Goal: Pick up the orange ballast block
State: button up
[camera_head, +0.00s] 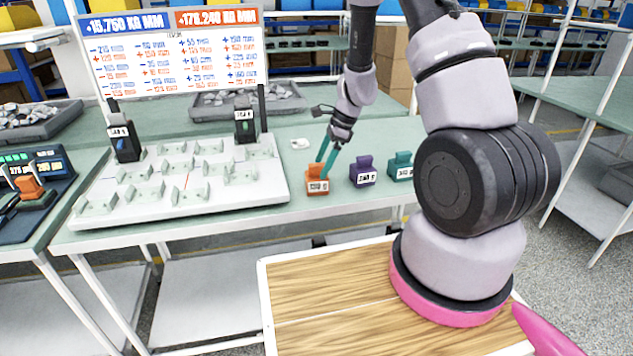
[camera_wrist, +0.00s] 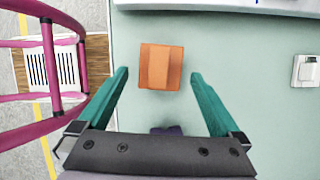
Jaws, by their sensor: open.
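The orange ballast block (camera_head: 317,186) stands upright near the front edge of the green table (camera_head: 230,211), with a white label on its front. In the wrist view the orange block (camera_wrist: 161,67) is seen from above, a little beyond and between the fingertips. My gripper (camera_head: 327,162) has green fingers and reaches down at the block from above. In the wrist view my gripper (camera_wrist: 158,75) is open, one finger on each side with a gap to the block. How far the fingertips are above the table is hard to tell.
A purple block (camera_head: 363,172) and a green block (camera_head: 400,167) stand to the right of the orange one. A white slotted board (camera_head: 180,208) with two dark upright blocks is at left. Another orange block (camera_head: 30,187) sits on a dark device. A small white object (camera_head: 299,144) lies behind.

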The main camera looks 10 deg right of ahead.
aim_at(317, 175)
jog(key=x, duration=0.4)
jog(key=shift+w+a+f, duration=0.1)
jog(key=shift+a+f, duration=0.05)
jog(key=shift+f, duration=0.2)
